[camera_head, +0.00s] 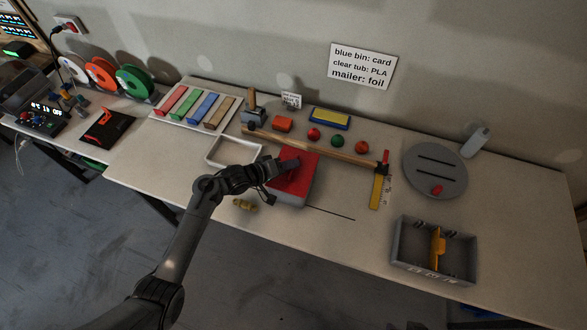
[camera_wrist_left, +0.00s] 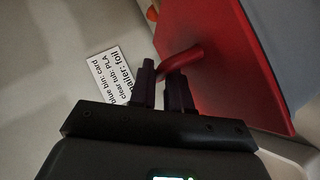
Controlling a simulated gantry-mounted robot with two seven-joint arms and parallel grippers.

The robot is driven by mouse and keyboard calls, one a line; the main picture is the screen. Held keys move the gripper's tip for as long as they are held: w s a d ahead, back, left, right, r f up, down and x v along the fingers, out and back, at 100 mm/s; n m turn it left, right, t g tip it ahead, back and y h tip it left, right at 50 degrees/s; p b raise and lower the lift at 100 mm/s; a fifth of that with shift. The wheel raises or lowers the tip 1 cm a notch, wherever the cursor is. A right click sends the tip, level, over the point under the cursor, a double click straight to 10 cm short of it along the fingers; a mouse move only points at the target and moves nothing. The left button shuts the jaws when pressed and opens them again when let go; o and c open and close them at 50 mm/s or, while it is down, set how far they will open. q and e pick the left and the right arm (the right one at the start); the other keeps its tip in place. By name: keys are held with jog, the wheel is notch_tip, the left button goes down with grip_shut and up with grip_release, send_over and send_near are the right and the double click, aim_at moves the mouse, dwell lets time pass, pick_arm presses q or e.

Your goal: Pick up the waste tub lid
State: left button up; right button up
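The waste tub lid (camera_head: 299,181) is a flat red plate with a raised red handle. It lies on top of a grey tub (camera_head: 291,203) near the middle of the bench. My left gripper (camera_head: 281,168) reaches over the lid from the left, at the handle. In the left wrist view the red lid (camera_wrist_left: 245,75) fills the upper right, and its curved handle (camera_wrist_left: 185,62) runs down into the narrow gap between my dark fingertips (camera_wrist_left: 162,88). The fingers look closed on the handle, whose end they hide. My right gripper is not in view.
A white open tray (camera_head: 212,160) stands left of the tub, and a small yellow object (camera_head: 244,205) lies near the front edge. A long wooden bar clamp (camera_head: 330,153) lies behind the tub. A grey divided box (camera_head: 407,255) stands at the right. The bench between tub and box is mostly clear.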

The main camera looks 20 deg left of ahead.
pick_arm(q)
grip_shut()
jog(key=shift+r, duration=0.1)
